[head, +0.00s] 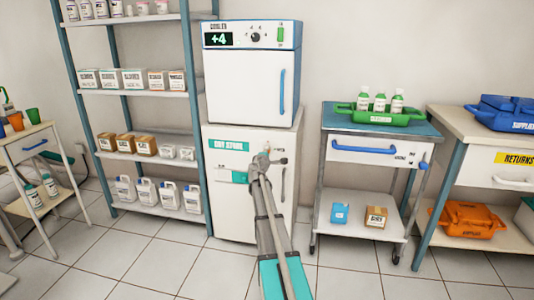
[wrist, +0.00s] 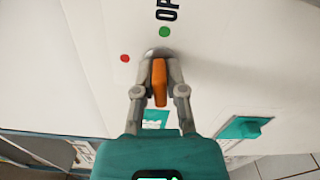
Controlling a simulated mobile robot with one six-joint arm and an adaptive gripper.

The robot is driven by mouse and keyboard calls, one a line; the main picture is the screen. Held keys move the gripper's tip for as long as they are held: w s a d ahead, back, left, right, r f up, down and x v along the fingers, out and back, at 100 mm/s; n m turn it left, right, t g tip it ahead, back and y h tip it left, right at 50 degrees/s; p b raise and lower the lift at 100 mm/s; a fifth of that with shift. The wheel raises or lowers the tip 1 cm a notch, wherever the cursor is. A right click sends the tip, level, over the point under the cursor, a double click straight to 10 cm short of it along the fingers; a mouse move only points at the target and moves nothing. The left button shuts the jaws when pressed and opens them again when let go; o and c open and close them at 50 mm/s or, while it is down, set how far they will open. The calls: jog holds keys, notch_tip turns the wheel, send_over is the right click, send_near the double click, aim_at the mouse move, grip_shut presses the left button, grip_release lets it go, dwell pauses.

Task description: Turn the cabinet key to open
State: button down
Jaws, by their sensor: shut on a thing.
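The cabinet is the white lower unit (head: 230,215) under the cooler in the head view. Its front (wrist: 90,50) fills much of the wrist view. The orange key (wrist: 159,83) sits at the round grey lock (wrist: 158,53). A green dot (wrist: 164,32) with partly cut-off lettering starting "OP" is above the lock, and a red dot (wrist: 125,58) is to its left. The key's orange part lies upright in the picture, roughly in line with the green dot. My gripper (wrist: 160,72) is shut on the key; in the head view my gripper (head: 272,158) is against the cabinet front and hides the key.
The cooler (head: 245,85) stands on the cabinet. A vertical handle (head: 283,184) is on the cabinet's right side. Shelves (head: 140,155) stand close on the left, and a wheeled cart (head: 345,150) is on the right. Tiled floor (head: 150,255) in front is clear.

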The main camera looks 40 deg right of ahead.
jog(key=shift+d+m, duration=0.1)
jog(key=shift+m, duration=0.9)
jog(key=c, duration=0.7)
grip_release()
jog(key=v, duration=1.2)
